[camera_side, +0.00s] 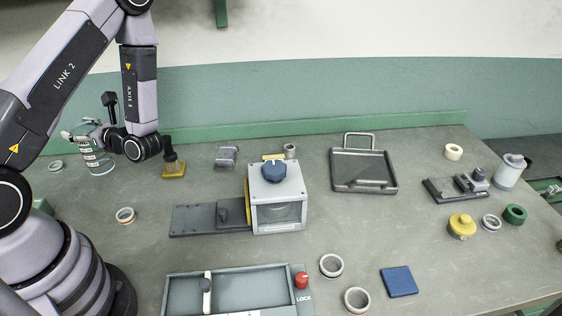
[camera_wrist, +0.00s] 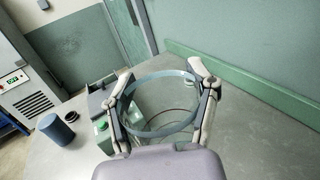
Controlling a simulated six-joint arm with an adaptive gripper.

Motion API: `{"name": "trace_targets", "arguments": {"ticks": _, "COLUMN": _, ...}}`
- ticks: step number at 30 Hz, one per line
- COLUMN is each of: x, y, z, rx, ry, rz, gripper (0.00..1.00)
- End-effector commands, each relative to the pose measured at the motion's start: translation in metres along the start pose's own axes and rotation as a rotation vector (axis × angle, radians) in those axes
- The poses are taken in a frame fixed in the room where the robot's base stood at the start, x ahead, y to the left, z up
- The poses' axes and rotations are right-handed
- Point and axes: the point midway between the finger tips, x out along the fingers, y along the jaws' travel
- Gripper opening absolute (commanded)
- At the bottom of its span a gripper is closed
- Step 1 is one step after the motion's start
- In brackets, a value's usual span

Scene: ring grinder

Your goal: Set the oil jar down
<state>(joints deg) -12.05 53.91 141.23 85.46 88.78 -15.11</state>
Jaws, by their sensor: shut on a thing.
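The oil jar (camera_side: 103,169) is a clear, open-topped glass cylinder with a bluish rim, at the far left of the bench in the side view. My gripper (camera_side: 92,147) is shut around its upper part. In the wrist view the jar (camera_wrist: 161,125) stands between the two fingers of my gripper (camera_wrist: 163,103), one pressed on each side. The jar looks about upright and its inside looks empty. Its base is at or close to the bench top; I cannot tell whether it touches. The fingers hide part of its wall.
A yellow-based brush-like piece (camera_side: 174,168) stands right of the jar, and rings (camera_side: 125,215) lie nearby. The wrist view shows a grey box with a green button (camera_wrist: 101,124) close left of the jar and a blue cylinder (camera_wrist: 56,130) beyond. Bare bench lies right of the jar.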

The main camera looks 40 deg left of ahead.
Motion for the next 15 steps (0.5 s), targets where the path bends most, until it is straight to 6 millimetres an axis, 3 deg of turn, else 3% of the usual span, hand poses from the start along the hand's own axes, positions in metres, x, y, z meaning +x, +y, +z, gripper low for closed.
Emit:
{"name": "trace_targets", "arguments": {"ticks": 6, "x": -0.001, "y": 0.002, "z": 0.049, "rx": -0.009, "ry": 0.001, "rz": 0.001, "gripper": 0.17}}
{"name": "trace_targets", "arguments": {"ticks": 15, "x": -0.001, "y": 0.001, "z": 0.093, "rx": -0.005, "ry": 0.0, "rz": 0.001, "gripper": 0.17}}
